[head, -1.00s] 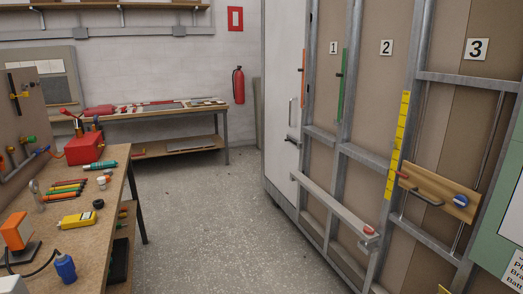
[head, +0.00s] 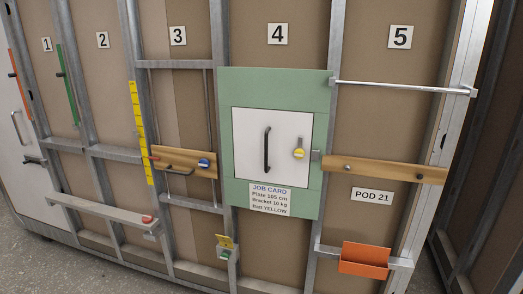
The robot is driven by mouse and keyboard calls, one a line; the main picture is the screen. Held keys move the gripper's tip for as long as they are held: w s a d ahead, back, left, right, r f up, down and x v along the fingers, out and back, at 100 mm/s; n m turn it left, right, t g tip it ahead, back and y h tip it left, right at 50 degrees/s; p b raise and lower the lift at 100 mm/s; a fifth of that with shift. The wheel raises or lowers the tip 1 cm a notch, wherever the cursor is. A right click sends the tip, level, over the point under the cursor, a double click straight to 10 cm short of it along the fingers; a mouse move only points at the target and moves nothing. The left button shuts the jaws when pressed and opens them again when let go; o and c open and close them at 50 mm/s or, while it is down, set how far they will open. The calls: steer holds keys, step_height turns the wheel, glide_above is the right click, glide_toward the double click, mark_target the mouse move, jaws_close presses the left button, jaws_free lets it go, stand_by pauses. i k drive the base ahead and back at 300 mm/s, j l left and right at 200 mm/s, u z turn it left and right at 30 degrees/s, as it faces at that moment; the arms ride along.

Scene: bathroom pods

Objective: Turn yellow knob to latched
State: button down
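The yellow knob (head: 298,153) is a small round knob on the right side of a white square door (head: 252,150). The door sits in a green panel (head: 225,120) in bay 4 of the pod wall. A black vertical handle (head: 267,149) is on the door, left of the knob. The door looks closed in its frame. A pale mark shows on the knob, too small to read its setting. A grey piece (head: 316,156) sits at the door's right edge beside the knob. My gripper is not in view.
A wooden rail (head: 400,172) and an orange bin (head: 364,260) are right of the panel. A metal bar (head: 405,87) crosses bay 5. A wooden board (head: 175,157) with a handle is to the left. A ledge (head: 95,210) juts out at lower left.

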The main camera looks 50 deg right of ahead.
mark_target(299, 153)
steer(key=z, duration=1.9)
